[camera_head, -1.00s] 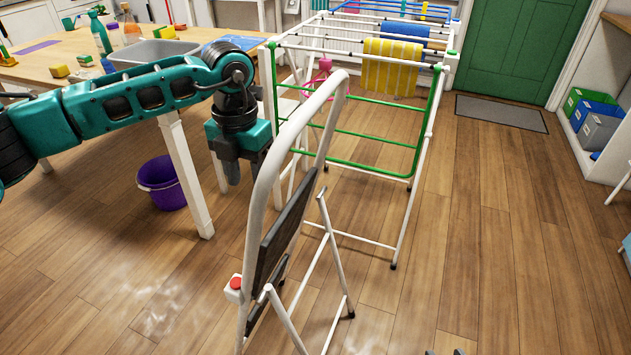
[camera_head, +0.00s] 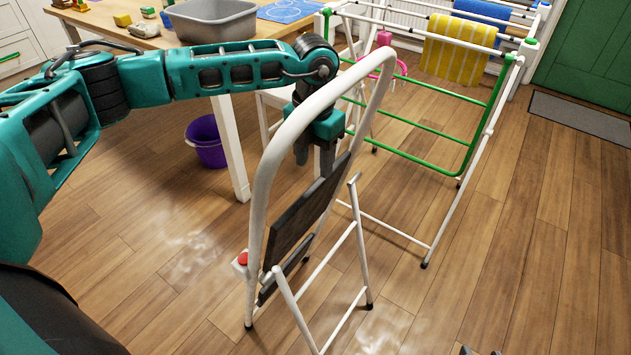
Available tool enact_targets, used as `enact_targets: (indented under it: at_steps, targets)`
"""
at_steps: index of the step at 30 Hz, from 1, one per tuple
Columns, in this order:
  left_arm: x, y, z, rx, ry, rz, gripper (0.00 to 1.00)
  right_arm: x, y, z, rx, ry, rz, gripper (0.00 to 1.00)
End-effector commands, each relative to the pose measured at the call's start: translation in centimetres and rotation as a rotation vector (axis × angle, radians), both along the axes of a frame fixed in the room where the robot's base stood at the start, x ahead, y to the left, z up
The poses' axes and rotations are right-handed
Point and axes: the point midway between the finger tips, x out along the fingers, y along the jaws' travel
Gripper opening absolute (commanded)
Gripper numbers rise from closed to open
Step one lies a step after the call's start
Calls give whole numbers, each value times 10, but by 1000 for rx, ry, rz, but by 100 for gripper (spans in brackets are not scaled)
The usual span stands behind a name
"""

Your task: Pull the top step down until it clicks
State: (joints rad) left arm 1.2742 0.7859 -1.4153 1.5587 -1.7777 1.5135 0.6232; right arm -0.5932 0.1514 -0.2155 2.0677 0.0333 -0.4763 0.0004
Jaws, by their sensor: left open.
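A folding step stool with a white tubular frame (camera_head: 262,190) stands in the middle of the view. Its dark top step (camera_head: 300,218) is tilted steeply up inside the frame. A smaller dark step (camera_head: 284,272) shows below it. A red button (camera_head: 243,259) sits on the frame's left side. My left gripper (camera_head: 314,162) points down, seen through the frame's upper loop, with its fingers at the top step's upper edge. It is open. Whether it touches the step cannot be told. Small dark tips at the bottom edge (camera_head: 480,352) may be my right gripper, mostly cut off.
A drying rack (camera_head: 425,128) with green bars and a yellow striped cloth (camera_head: 458,48) stands just behind the stool. A wooden table (camera_head: 120,32) with a grey basin (camera_head: 210,22) is at the back left. A purple bucket (camera_head: 208,148) is under it. The floor at right is clear.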

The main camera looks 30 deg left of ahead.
Motion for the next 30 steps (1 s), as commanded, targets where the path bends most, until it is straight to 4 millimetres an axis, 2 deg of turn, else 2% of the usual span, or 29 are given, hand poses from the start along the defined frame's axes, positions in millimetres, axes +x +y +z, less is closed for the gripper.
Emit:
enact_targets:
  at_steps: [1,3,9,14,22,30]
  targets:
    - [0,0,-14,1,1,0,48,0,0,-5,0,1,0,43]
    - [0,0,-27,0,1,0,48,0,0,-7,0,1,0,43]
    - [0,0,-53,0,0,1,48,0,0,-13,0,1,0,43]
    - [0,0,-61,0,-1,0,48,0,0,-14,0,1,0,43]
    - [0,0,-61,0,-1,0,48,0,0,-13,0,1,0,43]
    - [0,0,-61,0,-2,0,22,0,0,-13,0,1,0,43]
